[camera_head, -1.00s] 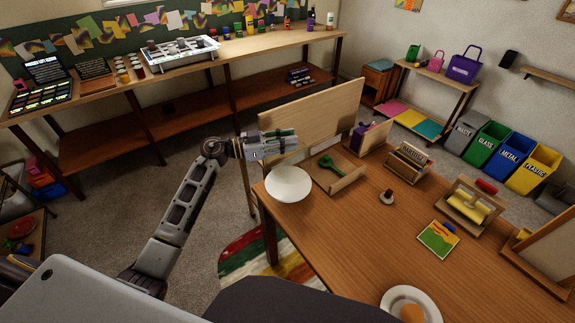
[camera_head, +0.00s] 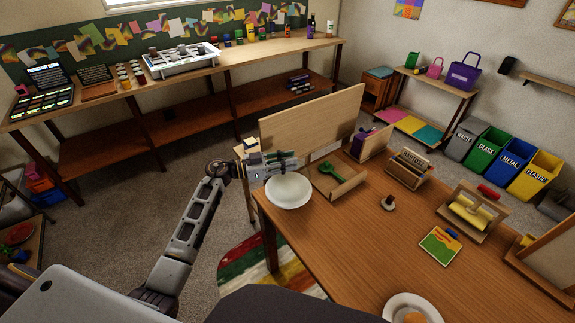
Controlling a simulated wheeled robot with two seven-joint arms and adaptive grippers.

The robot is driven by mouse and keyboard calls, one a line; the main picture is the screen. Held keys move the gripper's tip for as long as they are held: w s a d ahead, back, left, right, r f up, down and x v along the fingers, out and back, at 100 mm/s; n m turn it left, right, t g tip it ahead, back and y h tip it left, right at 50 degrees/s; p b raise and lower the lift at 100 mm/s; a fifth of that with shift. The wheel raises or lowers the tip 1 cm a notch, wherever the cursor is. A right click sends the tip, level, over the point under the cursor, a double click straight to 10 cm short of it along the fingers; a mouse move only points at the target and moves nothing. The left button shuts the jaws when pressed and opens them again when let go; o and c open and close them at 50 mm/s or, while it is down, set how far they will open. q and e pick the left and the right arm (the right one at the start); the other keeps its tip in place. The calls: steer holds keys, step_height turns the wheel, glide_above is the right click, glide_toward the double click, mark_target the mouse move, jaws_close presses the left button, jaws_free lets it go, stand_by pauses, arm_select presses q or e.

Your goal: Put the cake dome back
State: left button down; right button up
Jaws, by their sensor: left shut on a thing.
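A smooth white round shape (camera_head: 288,192), which I take to be the cake dome, is at the table's far left corner. My left gripper (camera_head: 288,162) reaches in from the left, at the dome's far edge. It is shut; its fingertips are small and dark, and the exact contact with the dome is hard to see. A white plate (camera_head: 392,304) with an orange-brown piece (camera_head: 413,318), perhaps the cake, is at the bottom edge of the view, partly cut off. My right gripper is out of view.
A wooden tray (camera_head: 350,186) with a green scoop stands right of the dome, with an upright board (camera_head: 312,120) behind. A card box (camera_head: 408,168), a small brown piece (camera_head: 388,202), a yellow roller stand (camera_head: 472,212) and a booklet (camera_head: 440,243) share the table (camera_head: 345,260). Its front middle is clear.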

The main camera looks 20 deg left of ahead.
arm_select(q)
steer(key=shift+f, duration=0.75)
steer(key=c, duration=1.3)
jaws_free()
steer(key=shift+o, duration=0.2)
steer(key=v, duration=1.2)
steer(key=shift+m, duration=0.4)
